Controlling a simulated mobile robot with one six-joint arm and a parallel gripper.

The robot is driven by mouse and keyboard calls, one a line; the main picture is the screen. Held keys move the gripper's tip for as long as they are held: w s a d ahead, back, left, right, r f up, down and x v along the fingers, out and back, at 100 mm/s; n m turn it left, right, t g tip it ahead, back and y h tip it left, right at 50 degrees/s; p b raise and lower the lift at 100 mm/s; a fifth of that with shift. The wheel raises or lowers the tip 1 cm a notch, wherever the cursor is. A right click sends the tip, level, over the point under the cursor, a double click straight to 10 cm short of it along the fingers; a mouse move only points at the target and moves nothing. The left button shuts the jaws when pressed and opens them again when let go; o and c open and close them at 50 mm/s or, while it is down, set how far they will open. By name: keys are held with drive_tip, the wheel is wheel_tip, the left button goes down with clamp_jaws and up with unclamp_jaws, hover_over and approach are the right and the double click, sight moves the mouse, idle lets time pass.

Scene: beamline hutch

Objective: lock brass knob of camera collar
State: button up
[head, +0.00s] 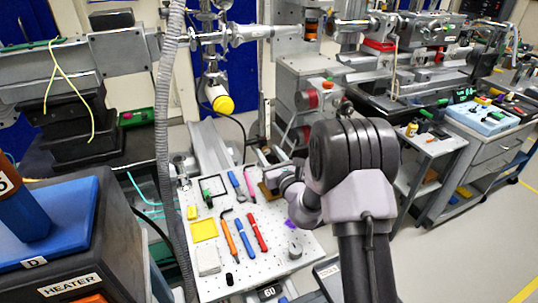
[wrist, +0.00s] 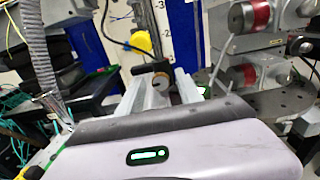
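In the wrist view a dark collar-like clamp (wrist: 150,68) sits low on an upright post with a number scale (wrist: 163,28). A round knob with a grey-tan face (wrist: 160,81) shows just below it; whether it is the brass knob, and whether it is turned tight, I cannot tell. A yellow-capped cylinder (wrist: 141,41) is beside the post, and a similar one hangs in the head view (head: 220,101). My gripper (head: 276,178) is over the back right of the white breadboard. Its fingers are not clear in the head view and do not show in the wrist view.
The white perforated breadboard (head: 268,278) carries an orange screwdriver (head: 230,240), a red pen-like tool (head: 257,232), a yellow tray (head: 204,229) and other tools. A grey hose (head: 164,130) hangs at left. Red-banded motors (wrist: 250,15) stand right of the post. Floor is clear at right.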

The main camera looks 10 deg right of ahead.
clamp_jaws()
drive_tip(key=shift+r+m+p, duration=0.1)
drive_tip(key=shift+m+p, duration=0.2)
drive_tip(key=shift+p, duration=0.15)
drive_tip(key=m+p, duration=0.2)
drive_tip(key=p, duration=0.1)
drive_tip(key=shift+d+r+m, duration=0.1)
drive_tip(key=shift+r+m, duration=0.05)
drive_tip(key=shift+m, duration=0.25)
drive_tip(key=m+p, duration=0.4)
drive_tip(key=shift+m+p, duration=0.3)
drive_tip(key=shift+p, duration=0.05)
drive_tip(key=m+p, duration=0.2)
drive_tip(key=m, duration=0.1)
drive_tip(key=m+p, duration=0.2)
drive_tip(key=shift+d+f, duration=0.1)
drive_tip(key=shift+f, duration=0.15)
drive_tip(key=shift+f+m+p, duration=0.15)
drive_tip(key=shift+m+p, duration=0.95)
drive_tip(key=shift+m, duration=1.3)
